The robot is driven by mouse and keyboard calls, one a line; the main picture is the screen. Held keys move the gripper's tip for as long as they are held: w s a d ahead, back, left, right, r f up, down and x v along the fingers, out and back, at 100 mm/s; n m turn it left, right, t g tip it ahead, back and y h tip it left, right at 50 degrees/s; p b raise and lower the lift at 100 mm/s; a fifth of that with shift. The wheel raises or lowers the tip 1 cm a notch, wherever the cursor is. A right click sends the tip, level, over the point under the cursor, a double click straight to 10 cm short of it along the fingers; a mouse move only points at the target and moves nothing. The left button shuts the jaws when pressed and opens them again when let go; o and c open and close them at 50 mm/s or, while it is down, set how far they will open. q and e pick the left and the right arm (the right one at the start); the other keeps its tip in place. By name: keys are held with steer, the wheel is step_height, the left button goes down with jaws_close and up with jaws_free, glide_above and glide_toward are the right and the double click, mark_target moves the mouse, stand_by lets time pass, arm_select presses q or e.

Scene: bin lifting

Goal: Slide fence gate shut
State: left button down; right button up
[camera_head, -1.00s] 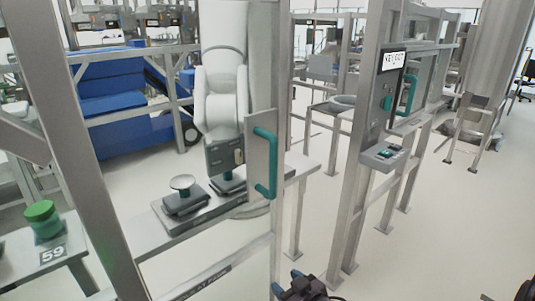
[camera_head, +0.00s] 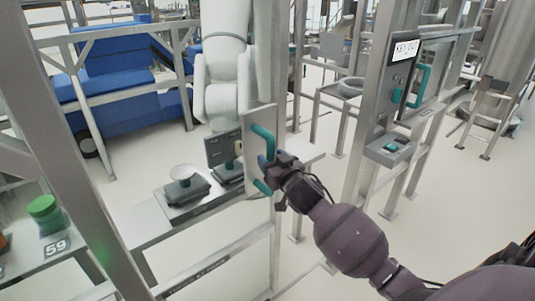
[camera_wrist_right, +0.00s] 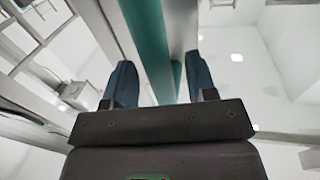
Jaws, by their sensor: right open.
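The fence gate is a grey metal frame with a plate (camera_head: 257,122) on its right upright. A teal handle (camera_head: 263,140) is fixed on that plate. My right gripper (camera_head: 264,172) is at the lower part of the handle, with its fingers open. In the right wrist view the teal handle (camera_wrist_right: 148,45) runs between the two blue fingertips (camera_wrist_right: 163,80), with gaps on both sides. A gap stands between the gate's right upright and the fence post (camera_head: 362,115) with the lock box. My left gripper is not in view.
The post bears a lock box, a second teal handle (camera_head: 419,86) and a small button box (camera_head: 388,148). Behind the gate are a white robot arm (camera_head: 222,75) and a bench with scales (camera_head: 183,190).

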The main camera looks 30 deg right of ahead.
steer(key=w, duration=0.3)
steer(key=shift+d, duration=0.2)
jaws_close()
